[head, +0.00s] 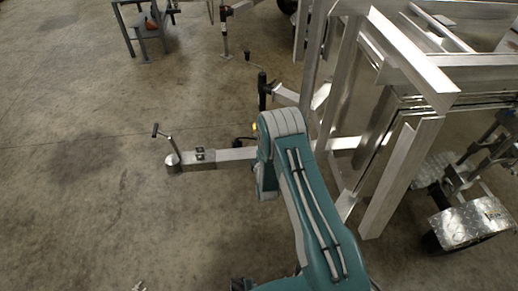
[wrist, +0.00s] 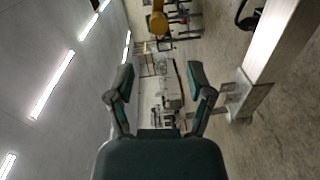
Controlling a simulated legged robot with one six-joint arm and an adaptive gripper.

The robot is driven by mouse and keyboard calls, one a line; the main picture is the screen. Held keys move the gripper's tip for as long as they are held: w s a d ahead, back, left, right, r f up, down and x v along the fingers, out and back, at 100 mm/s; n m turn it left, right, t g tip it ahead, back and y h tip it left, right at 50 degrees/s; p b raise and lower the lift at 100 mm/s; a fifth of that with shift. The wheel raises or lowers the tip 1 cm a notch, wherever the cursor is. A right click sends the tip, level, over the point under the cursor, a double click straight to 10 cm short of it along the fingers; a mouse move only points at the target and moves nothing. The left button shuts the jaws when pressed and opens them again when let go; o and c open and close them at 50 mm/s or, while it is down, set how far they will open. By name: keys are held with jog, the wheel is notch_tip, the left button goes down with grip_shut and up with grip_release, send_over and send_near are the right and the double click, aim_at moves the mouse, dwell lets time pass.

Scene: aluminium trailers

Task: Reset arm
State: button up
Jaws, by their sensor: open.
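My arm shows in the head view as a teal and grey link (head: 310,215), bent at a grey elbow in front of the trailer. My gripper is hidden in the head view. In the wrist view my gripper (wrist: 158,85) has its two teal fingers spread apart, with nothing between them. The wrist picture is turned on its side, with ceiling lights on the left and floor on the right.
An aluminium trailer frame (head: 388,165) stands on the right, close to my arm. Its drawbar (head: 225,155) reaches left to a coupling with a handle. A wheel with a chequered fender (head: 472,222) is at the lower right. The concrete floor on the left is clear.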

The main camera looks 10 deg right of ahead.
dwell(0.3)
jog(key=s+d+r+m+g, duration=0.1)
jog(key=s+r+m+g, duration=0.2)
jog(key=r, duration=1.1)
jog(key=s+d+r+m+g, duration=0.15)
jog(key=r+m, duration=0.35)
jog(key=r, duration=0.9)
jog(key=s+d+r+m+g, duration=0.1)
jog(key=s+r+m+g, duration=0.15)
jog(key=s+r, duration=0.4)
jog(key=s+d+r+m+g, duration=0.1)
jog(key=s+r+m+g, duration=0.15)
jog(key=s, duration=0.75)
jog(key=s+d+r+m+g, duration=0.1)
jog(key=s+m, duration=0.3)
jog(key=s, duration=1.3)
jog(key=shift+s+d+r+g, duration=0.25)
jog(key=shift+d+g, duration=0.15)
jog(key=shift+g, duration=0.15)
